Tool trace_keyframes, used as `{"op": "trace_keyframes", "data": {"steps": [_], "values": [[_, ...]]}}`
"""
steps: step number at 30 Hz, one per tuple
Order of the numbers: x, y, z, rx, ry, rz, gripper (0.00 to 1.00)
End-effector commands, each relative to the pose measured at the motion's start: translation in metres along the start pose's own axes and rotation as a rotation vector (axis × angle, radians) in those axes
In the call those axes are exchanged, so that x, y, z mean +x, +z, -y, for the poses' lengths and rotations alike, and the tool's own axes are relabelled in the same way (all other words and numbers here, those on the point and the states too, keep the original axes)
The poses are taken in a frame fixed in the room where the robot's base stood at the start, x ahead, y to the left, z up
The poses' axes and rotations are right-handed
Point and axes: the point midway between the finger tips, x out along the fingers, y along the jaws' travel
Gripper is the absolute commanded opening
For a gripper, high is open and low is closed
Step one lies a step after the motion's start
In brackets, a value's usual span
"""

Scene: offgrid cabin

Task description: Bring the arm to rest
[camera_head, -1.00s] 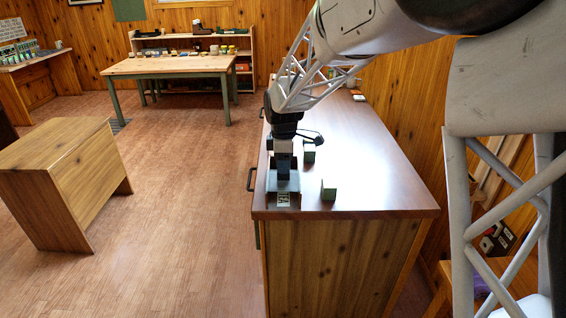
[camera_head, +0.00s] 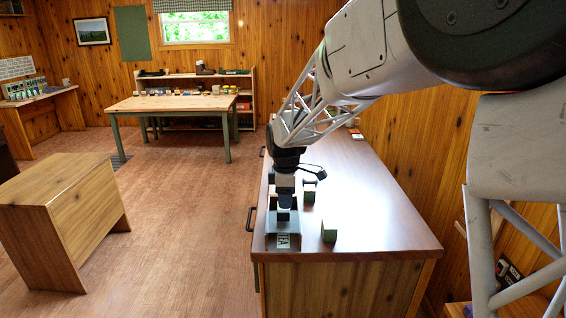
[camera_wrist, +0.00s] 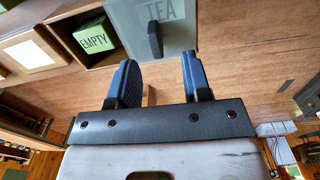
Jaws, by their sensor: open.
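My arm reaches over the dark wooden counter (camera_head: 375,215). My gripper (camera_head: 284,214) points down at a grey box (camera_head: 284,241) with a white TEA label at the counter's near left corner. In the wrist view my gripper (camera_wrist: 160,62) is open, with its two dark blue fingers apart and nothing held between them. Beyond them is a grey panel (camera_wrist: 182,30) marked TEA, with a dark knob (camera_wrist: 154,40) that appears between the fingertips in the picture. I cannot tell how far the knob is from the fingers.
A green block (camera_head: 329,231) stands right of the box, and another green block (camera_head: 309,192) stands farther back. The wrist view shows a green block marked EMPTY (camera_wrist: 96,36) in a brown compartment. A wooden bench (camera_head: 75,210) stands left; the floor between is clear.

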Motion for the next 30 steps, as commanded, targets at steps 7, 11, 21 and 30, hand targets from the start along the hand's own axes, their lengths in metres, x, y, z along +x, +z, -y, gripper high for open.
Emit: {"op": "trace_keyframes", "data": {"steps": [7, 11, 21, 30], "values": [[-0.025, 0.028, 0.034, 0.149, 0.024, -0.007, 0.45], [-0.04, 0.048, 0.062, 0.267, 0.04, -0.014, 0.45], [-0.07, 0.098, 0.142, 0.593, 0.082, -0.038, 0.45], [-0.083, 0.134, 0.217, 0.877, 0.116, -0.069, 0.45]]}}
